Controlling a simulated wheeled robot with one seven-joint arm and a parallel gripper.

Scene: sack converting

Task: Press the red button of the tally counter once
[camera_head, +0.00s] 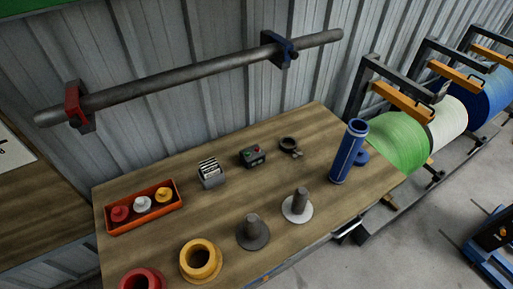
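The tally counter seems to be the small dark box (254,157) near the back middle of the wooden table. Its top shows a small red spot, which looks like the red button (257,149), and a green spot beside it. The details are too small to read. Nothing touches the box, and its top is uncovered. My gripper is not in view.
On the table (150,235) stand a card holder (212,180), a dark ring clamp (288,145), a tall blue cylinder (346,155), two flanged spindles (252,235), yellow (201,260) and red (143,280) rings, and an orange tray (147,222). A bar (190,80) runs along the wall behind.

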